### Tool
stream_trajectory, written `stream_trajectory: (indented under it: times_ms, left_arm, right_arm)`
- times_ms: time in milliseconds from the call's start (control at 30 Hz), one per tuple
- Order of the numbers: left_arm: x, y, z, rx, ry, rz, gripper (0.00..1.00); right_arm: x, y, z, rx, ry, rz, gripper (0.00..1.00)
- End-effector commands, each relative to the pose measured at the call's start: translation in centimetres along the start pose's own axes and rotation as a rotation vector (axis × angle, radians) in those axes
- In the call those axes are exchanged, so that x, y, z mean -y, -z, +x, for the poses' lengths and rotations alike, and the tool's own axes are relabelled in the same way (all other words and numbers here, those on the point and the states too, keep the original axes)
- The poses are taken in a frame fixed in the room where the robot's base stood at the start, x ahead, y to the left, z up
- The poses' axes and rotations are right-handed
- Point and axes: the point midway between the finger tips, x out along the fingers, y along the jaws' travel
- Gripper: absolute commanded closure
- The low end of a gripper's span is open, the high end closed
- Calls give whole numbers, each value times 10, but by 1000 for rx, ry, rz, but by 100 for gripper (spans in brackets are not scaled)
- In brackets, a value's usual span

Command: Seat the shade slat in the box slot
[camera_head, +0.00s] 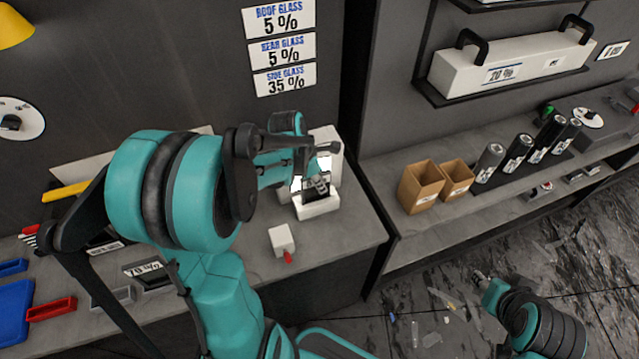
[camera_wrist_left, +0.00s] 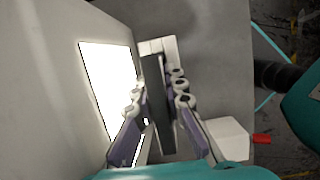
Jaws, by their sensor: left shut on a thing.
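The shade slat is a thin dark strip; in the left wrist view the slat (camera_wrist_left: 158,100) stands on edge between the fingers. My left gripper (camera_head: 318,184) is shut on it, and it also shows in the left wrist view (camera_wrist_left: 157,108). The white box (camera_head: 318,207) sits on the grey counter under the gripper, with a bright lit panel (camera_wrist_left: 106,88) beside it. The slat overlaps the box in both views. The slot is hidden, so I cannot tell whether the slat is in it. My right gripper (camera_head: 483,279) is low at the right, too small to read.
A small white block with a red tip (camera_head: 281,240) sits on the counter in front of the box. Cardboard boxes (camera_head: 420,187) and dark cylinders (camera_head: 518,152) stand on the right shelf. Red and blue trays (camera_head: 51,309) lie at the left. The counter's right corner is clear.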

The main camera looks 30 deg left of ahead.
Motion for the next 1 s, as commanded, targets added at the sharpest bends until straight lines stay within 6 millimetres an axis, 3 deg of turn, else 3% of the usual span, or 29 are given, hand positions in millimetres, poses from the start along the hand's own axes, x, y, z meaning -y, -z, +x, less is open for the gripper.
stream_trajectory:
  times_ms: [33, 67, 100, 133, 533, 1000]
  left_arm:
    - [0, 1, 3, 0, 0, 0, 100]
    - [0, 1, 2, 0, 0, 0, 81]
    - [0, 0, 2, 0, 0, 0, 70]
    - [0, 0, 2, 0, 0, 0, 68]
    - [0, -1, -7, 0, 0, -1, 68]
    - [0, -1, -102, 0, -1, -2, 68]
  right_arm:
    - [0, -2, 3, 0, 0, 0, 60]
    - [0, -1, 2, 0, 0, 0, 60]
    - [0, -1, 1, 0, 0, 0, 60]
    - [0, -1, 1, 0, 0, 0, 60]
    - [0, 2, -3, 0, 0, 0, 60]
    - [0, 18, -25, 0, 0, 0, 60]
